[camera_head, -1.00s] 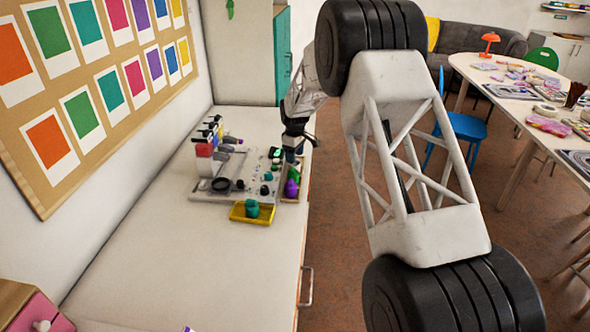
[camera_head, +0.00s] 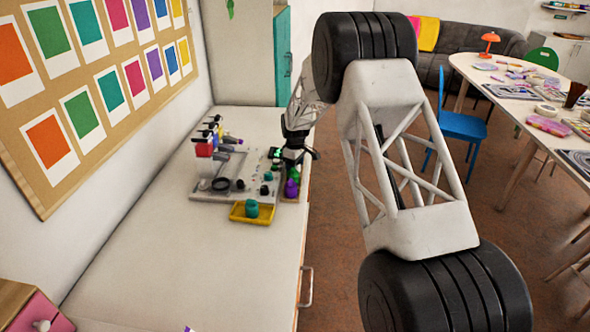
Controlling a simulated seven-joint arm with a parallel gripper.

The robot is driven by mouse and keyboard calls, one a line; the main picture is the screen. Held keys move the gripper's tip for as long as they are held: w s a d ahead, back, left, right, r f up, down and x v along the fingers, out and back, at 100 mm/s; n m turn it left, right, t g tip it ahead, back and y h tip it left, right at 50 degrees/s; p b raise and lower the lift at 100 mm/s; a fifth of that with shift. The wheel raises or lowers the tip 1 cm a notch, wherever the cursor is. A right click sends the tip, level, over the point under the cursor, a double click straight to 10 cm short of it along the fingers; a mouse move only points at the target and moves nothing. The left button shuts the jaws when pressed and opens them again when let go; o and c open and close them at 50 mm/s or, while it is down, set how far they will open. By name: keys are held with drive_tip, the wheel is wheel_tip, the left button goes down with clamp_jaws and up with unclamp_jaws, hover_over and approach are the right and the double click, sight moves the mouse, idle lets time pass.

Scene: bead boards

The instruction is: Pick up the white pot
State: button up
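My gripper (camera_head: 293,158) is over the right end of a light bead board (camera_head: 208,196) on the white counter. It is above or beside the wooden tray (camera_head: 291,198) that holds purple and green pieces. It is small and dark here, and I cannot tell whether its fingers are open or shut. I cannot make out a white pot for certain. Small pale and dark pieces on the board are too small to name, and my gripper hides part of the board's right end.
A yellow tray (camera_head: 238,217) with teal pieces (camera_head: 252,209) sits in front of the board. Red (camera_head: 204,149) and other coloured pieces stand at the board's left. A tall cabinet (camera_head: 243,60) stands behind. The near counter (camera_head: 190,270) is mostly clear.

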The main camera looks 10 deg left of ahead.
drive_tip(key=shift+c, duration=0.5)
drive_tip(key=c, duration=0.6)
drive_tip(key=shift+r, duration=5)
drive_tip(key=shift+a, duration=0.1)
drive_tip(key=s+a+n, duration=0.1)
drive_tip(key=s+a, duration=0.4)
drive_tip(key=a, duration=0.3)
drive_tip(key=s+a+n, duration=0.2)
drive_tip(key=s+a, duration=0.3)
drive_tip(key=a, duration=0.3)
drive_tip(key=s+a+n, duration=0.1)
drive_tip(key=s+a, duration=0.4)
drive_tip(key=a, duration=0.4)
drive_tip(key=shift+s+r, duration=0.15)
drive_tip(key=shift+r, duration=0.2)
